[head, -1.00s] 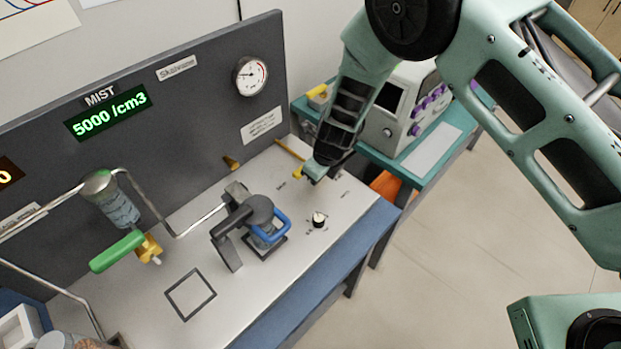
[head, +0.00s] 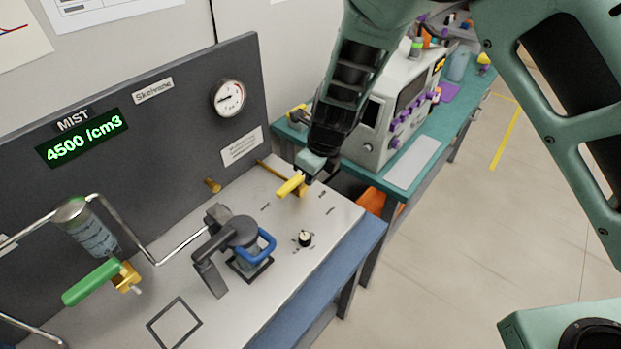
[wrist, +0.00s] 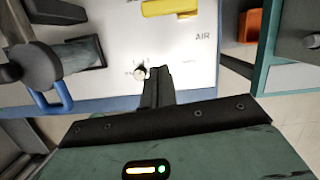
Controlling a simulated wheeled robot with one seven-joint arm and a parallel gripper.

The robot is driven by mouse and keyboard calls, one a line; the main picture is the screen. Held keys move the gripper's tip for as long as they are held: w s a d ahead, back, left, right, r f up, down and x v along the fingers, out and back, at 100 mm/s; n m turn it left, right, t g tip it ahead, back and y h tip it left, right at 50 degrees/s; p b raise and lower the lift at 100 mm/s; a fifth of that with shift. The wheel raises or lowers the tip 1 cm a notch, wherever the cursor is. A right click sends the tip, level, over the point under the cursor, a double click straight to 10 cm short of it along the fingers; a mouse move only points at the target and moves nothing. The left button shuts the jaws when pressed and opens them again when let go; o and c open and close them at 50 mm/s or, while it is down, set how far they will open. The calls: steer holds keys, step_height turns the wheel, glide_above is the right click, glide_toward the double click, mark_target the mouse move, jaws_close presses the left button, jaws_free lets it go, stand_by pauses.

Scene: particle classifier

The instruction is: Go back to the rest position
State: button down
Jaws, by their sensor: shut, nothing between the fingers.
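My gripper (head: 308,178) is above the right end of the light bench panel, beside a yellow handle (head: 291,186). In the wrist view its dark fingers (wrist: 157,88) are together and hold nothing. The yellow handle (wrist: 170,7) shows at the top of that view, apart from the fingers. A small black-and-white knob (head: 305,239) sits on the panel; in the wrist view the knob (wrist: 140,72) is just left of the fingertips.
A dark clamp device with a blue handle (head: 263,246) stands on the panel. A green-handled valve (head: 92,283) is at left. The upright board carries a gauge (head: 228,98) and a display (head: 82,138) reading 4500 /cm3. A grey instrument (head: 385,120) stands on the teal table behind.

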stand_by(0.3)
steer(key=s+d+r+n+g+y+b, duration=0.1)
steer(key=s+r+n+b, duration=0.1)
steer(key=s+r+n, duration=0.55)
steer(key=s+d+r+n+g+b, duration=0.15)
steer(key=s+r+n, duration=0.25)
steer(key=s+n, duration=0.55)
steer(key=s+d+r+n+h+b, duration=0.1)
steer(key=s+d+n+h, duration=0.1)
steer(key=s+d+n, duration=0.7)
steer(key=shift+s+r+n+t+h+b, duration=0.4)
steer(key=shift+s+n, duration=0.65)
steer(key=shift+n, duration=2.55)
steer(key=shift+d, duration=0.1)
stand_by(1.4)
